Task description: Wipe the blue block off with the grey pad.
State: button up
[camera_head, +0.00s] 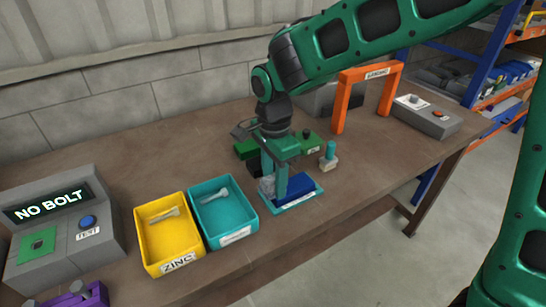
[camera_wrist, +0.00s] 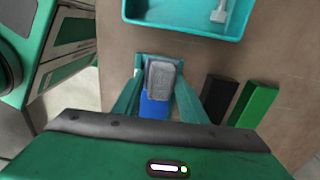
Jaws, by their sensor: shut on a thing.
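The blue block (camera_head: 299,187) lies on a teal plate (camera_head: 287,207) on the bench, right of the teal bin. It also shows in the wrist view (camera_wrist: 154,107), partly hidden by the pad. My gripper (camera_head: 279,180) points down over the plate. In the wrist view its two teal fingers (camera_wrist: 160,88) are shut on the grey pad (camera_wrist: 163,76). The pad also shows in the head view (camera_head: 266,187), over the left part of the plate. I cannot tell whether it touches the block.
A teal bin (camera_head: 241,232) and yellow ZINC bin (camera_head: 178,264) hold bolts. The NO BOLT tester (camera_head: 60,250) stands at left. Behind my gripper are green blocks (camera_head: 245,149) and a teal-handled piece (camera_head: 330,155). An orange frame (camera_head: 340,103) and grey box (camera_head: 430,117) stand farther right.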

jog(key=r, duration=0.3)
jog(key=shift+w+d+r, duration=0.15)
jog(key=shift+d+r, duration=0.1)
jog(key=shift+d, duration=0.05)
jog(key=shift+r, duration=2.05)
